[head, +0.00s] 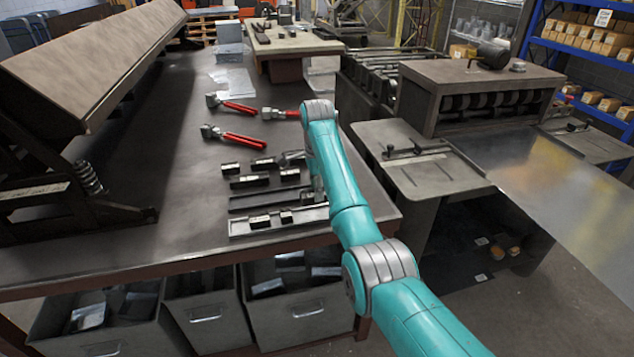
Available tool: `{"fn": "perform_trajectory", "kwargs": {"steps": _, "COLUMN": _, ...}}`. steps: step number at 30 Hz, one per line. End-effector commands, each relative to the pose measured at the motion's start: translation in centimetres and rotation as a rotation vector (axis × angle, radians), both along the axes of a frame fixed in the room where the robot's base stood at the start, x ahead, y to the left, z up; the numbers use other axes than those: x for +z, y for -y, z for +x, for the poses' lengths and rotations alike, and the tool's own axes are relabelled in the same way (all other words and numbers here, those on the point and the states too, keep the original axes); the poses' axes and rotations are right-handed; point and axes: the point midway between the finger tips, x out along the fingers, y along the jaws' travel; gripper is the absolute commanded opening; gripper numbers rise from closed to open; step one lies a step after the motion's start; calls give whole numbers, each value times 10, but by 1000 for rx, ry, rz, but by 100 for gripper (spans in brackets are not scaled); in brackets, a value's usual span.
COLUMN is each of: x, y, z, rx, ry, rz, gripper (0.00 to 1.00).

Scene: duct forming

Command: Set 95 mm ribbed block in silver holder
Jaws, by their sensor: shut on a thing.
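The silver holder (246,231), a long light metal rail, lies near the front right edge of the dark workbench. Two short dark blocks with pale tops, one of them a block (260,220) left of the middle, sit in it. My gripper (318,190) points down at the holder's right end, partly hidden behind my teal arm. It is shut on a piece that I take to be the ribbed block, mostly hidden by the arm. I cannot tell whether that piece touches the holder.
Several loose dark blocks (249,181) and a long dark bar (265,199) lie just behind the holder. Red-handled tools (240,137) lie farther back. A large folding machine (90,70) stands at left. Grey bins (300,318) stand below.

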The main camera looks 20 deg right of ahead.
Motion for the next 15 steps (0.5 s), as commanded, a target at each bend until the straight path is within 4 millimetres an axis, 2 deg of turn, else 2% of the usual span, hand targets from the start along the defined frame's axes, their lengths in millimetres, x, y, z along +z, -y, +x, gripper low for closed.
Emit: {"fn": "perform_trajectory", "kwargs": {"steps": 15, "x": -45, "y": 0, "z": 0, "rx": 0, "ry": 0, "rz": 0, "gripper": 0}}
